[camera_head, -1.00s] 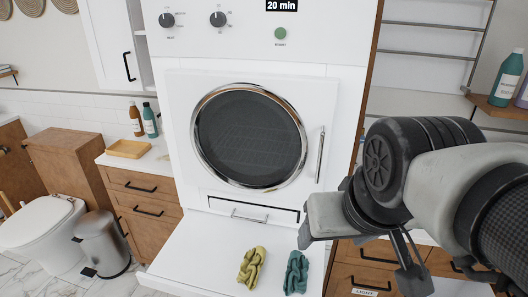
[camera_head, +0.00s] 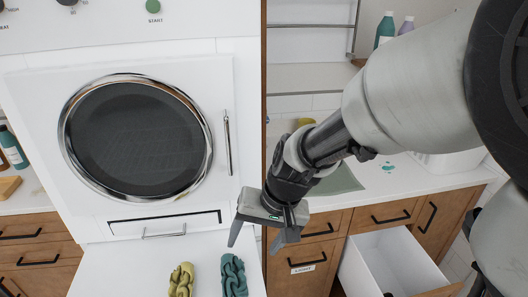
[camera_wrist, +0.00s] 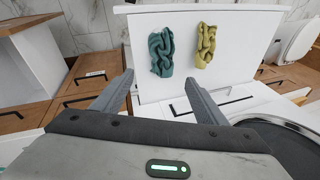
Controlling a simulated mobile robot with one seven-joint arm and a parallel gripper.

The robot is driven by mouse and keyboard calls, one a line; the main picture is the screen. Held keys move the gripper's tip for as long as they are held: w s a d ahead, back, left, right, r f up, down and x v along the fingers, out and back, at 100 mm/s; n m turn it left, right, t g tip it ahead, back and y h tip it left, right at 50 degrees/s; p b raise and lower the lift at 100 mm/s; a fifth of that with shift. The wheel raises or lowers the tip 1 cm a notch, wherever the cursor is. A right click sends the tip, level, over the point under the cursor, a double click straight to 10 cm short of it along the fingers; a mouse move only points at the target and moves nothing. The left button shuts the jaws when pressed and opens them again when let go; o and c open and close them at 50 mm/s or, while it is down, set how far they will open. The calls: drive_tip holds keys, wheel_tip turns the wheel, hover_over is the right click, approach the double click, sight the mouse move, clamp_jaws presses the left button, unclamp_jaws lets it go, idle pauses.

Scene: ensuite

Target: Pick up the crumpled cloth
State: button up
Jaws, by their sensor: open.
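Two crumpled, twisted cloths lie side by side on a white shelf (camera_head: 115,275) in front of the dryer. The teal cloth (camera_head: 233,275) is on the right and the yellow-green cloth (camera_head: 181,280) is on the left in the head view. My gripper (camera_head: 254,243) is open and empty, fingers pointing down, near the shelf's right edge. In the wrist view my gripper's fingers (camera_wrist: 159,80) are spread, with the teal cloth (camera_wrist: 160,52) beyond the gap between them. The yellow-green cloth (camera_wrist: 205,45) is farther right there. Neither cloth is touched.
The white dryer (camera_head: 225,70) with a round glass door (camera_head: 135,135) stands behind the shelf. To the right is a counter (camera_head: 420,182) with wooden drawers. An open drawer (camera_head: 385,265) juts out below it. Bottles (camera_head: 384,30) stand on a shelf above.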

sight(236, 273)
drive_tip(key=b+x, duration=0.1)
drive_tip(key=x, duration=0.7)
drive_tip(key=b+x, duration=0.1)
drive_tip(key=x, duration=0.7)
drive_tip(key=shift+s+a+f+b, duration=0.15)
drive_tip(key=shift+a+b, duration=0.1)
drive_tip(key=shift+b, duration=0.05)
drive_tip(key=c, duration=0.9)
wheel_tip(236, 273, up, 10)
drive_tip(key=p, duration=0.2)
drive_tip(key=shift+p, duration=0.4)
